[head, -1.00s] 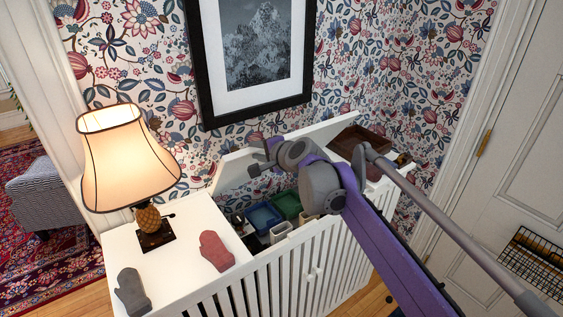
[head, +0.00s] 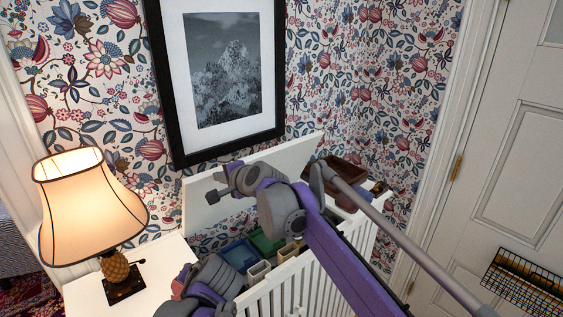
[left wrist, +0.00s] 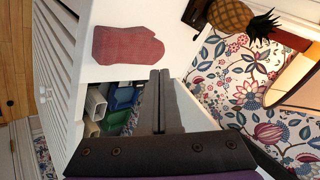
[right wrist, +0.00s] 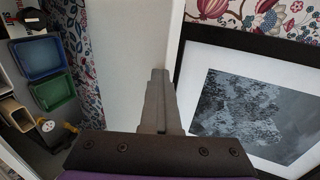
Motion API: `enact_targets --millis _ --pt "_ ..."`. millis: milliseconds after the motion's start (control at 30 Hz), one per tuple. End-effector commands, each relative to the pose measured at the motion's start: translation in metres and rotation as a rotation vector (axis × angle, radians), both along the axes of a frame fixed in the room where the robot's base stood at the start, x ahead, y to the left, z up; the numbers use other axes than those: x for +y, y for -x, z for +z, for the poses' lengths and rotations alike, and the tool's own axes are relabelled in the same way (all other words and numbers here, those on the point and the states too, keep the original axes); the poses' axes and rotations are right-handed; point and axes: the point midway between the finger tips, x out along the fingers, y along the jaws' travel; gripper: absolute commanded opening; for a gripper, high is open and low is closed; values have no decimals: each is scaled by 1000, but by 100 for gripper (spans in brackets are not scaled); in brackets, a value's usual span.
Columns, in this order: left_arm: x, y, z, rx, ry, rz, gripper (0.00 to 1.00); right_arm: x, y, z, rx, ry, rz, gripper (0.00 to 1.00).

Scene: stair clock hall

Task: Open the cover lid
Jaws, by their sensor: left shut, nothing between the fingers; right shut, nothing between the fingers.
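The white cover lid (head: 290,165) stands raised, tilted up near the papered wall behind the slatted white cabinet (head: 307,283). Its flat face also shows in the right wrist view (right wrist: 125,45). My right gripper (head: 214,187) is shut and empty, in front of the lid's upper left part; its fingers (right wrist: 157,85) overlap the lid's edge in the right wrist view, and I cannot tell if they touch. My left gripper (left wrist: 160,85) is shut and empty, over the cabinet near the opening. Its arm hides part of the opening in the head view.
Inside the opening are a blue bin (head: 238,254), a green bin (head: 265,243) and beige containers. A lit lamp (head: 90,210) stands on the cabinet's left top. A red mitten (left wrist: 127,45) lies beside the opening. A brown tray (head: 340,172) sits at the right end. A framed picture (head: 232,70) hangs behind.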

Motion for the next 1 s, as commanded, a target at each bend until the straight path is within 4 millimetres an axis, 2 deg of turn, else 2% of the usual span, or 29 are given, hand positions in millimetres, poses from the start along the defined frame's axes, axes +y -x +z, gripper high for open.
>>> enact_targets --millis 33,100,267,367,500,567,733,900,1000 --pt "-6 -20 6 -8 -57 -17 0 -1 -1 -2 1 3 -1 0" --pt "-13 -46 16 -25 -145 -35 0 -1 -1 -2 1 3 -1 0" --pt "-37 -102 38 -80 -340 -71 0 -2 -1 -2 0 3 -2 0" --pt "-59 -134 50 -125 -460 -91 0 -2 -1 -2 0 2 -2 0" --pt "-99 -173 64 -204 -622 -115 0 -2 -1 -2 0 2 -2 0" --pt "-119 -187 69 -243 -689 -124 0 -2 -1 -2 0 2 -2 0" --pt "-183 -216 79 -370 -872 -145 0 -2 -2 -2 -1 3 -3 0" --pt "-248 -226 82 -500 -1023 -155 0 -2 -2 -2 -1 3 -3 0" --pt "-277 -225 82 -563 -1086 -158 0 -2 -2 -2 -1 3 -3 0"
